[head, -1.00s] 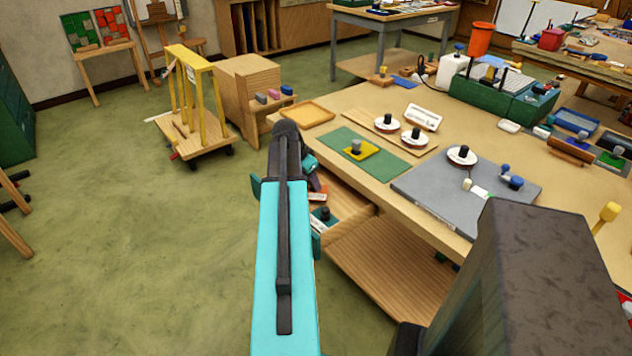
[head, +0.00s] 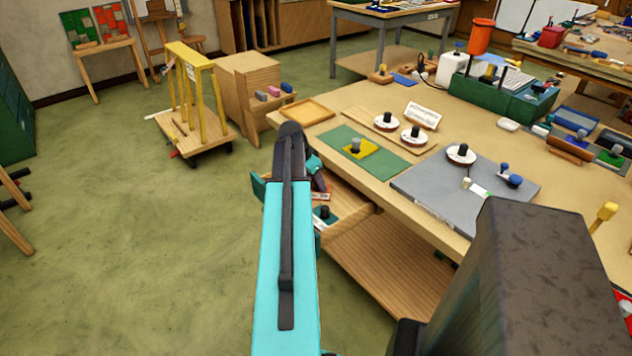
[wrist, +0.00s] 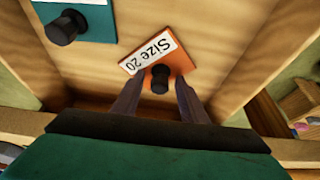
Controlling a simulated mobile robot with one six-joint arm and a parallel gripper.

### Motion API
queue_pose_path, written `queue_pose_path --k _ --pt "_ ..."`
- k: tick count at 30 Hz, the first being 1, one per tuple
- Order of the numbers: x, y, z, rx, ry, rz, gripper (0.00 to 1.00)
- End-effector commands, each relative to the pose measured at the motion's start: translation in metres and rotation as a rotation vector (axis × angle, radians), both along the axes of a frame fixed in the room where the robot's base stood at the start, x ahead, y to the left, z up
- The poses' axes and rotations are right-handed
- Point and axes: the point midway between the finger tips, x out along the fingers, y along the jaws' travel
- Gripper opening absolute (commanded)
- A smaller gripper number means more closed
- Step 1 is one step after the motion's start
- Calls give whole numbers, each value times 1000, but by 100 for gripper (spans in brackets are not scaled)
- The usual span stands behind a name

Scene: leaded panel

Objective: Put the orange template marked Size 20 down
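The orange template (wrist: 179,62) with a white "Size 20" label and a black knob (wrist: 160,78) is in a wooden drawer in the wrist view. It appears to lie flat on the drawer floor (wrist: 215,35). My gripper (wrist: 160,84) is over it, with one dark finger on each side of the knob.
A teal template (wrist: 95,22) with a black knob lies in the same drawer, left of the orange one. Drawer walls rise close by. The bench top (head: 350,105) above holds a green mat (head: 388,160), a grey board (head: 425,190) and white knobbed discs.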

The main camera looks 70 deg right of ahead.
Motion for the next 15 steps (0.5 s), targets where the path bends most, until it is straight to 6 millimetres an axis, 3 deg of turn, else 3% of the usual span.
queue_pose_path --k 15 --pt "3 3 12 0 0 1 39"
